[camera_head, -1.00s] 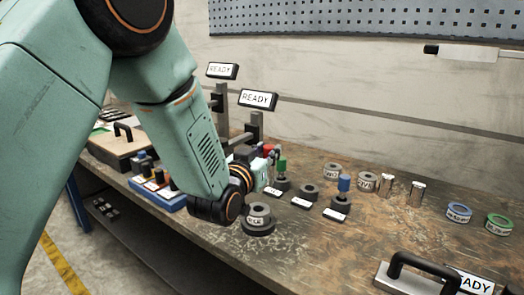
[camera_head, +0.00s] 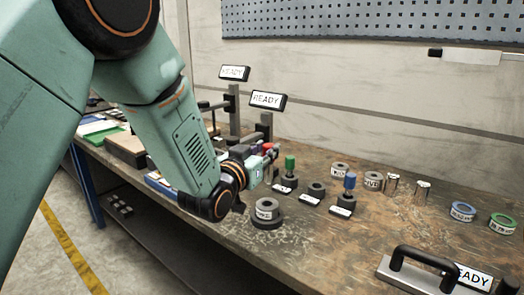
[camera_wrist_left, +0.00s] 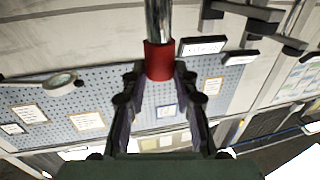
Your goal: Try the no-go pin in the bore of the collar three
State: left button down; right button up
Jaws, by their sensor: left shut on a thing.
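My left gripper (camera_head: 270,157) is shut on a red-handled pin, seen in the left wrist view as a red handle (camera_wrist_left: 159,62) with a bright metal shaft (camera_wrist_left: 158,22). The pin is held clear of the bench. In the head view the collar three (camera_head: 267,210), a grey ring with a white label only partly legible, sits on a black base in front of my gripper. Its bore faces up. The gripper is behind it and apart from it. The pin's tip is out of the wrist picture. My right gripper is out of view.
A green-handled pin (camera_head: 290,163) and a blue-handled pin (camera_head: 350,181) stand in black holders, with an empty holder (camera_head: 317,189) between. Grey collars (camera_head: 340,171), metal cylinders (camera_head: 422,191) and blue (camera_head: 463,211) and green (camera_head: 502,223) rings lie right. A black handle (camera_head: 425,260) stands in front.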

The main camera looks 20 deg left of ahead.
aim_at(266, 170)
pick_arm(q)
jog(key=shift+w+a+f, duration=0.1)
jog(key=shift+a+f, duration=0.1)
jog(key=shift+a, duration=0.1)
notch_tip(266, 170, down, 5)
jog(key=b, duration=0.3)
jog(key=shift+r, duration=0.2)
jog(key=shift+d+f+b, duration=0.2)
jog(key=shift+f+b, duration=0.15)
jog(key=shift+b, duration=0.15)
jog(key=shift+a, duration=0.1)
jog(key=shift+p, duration=0.3)
dwell(1.1)
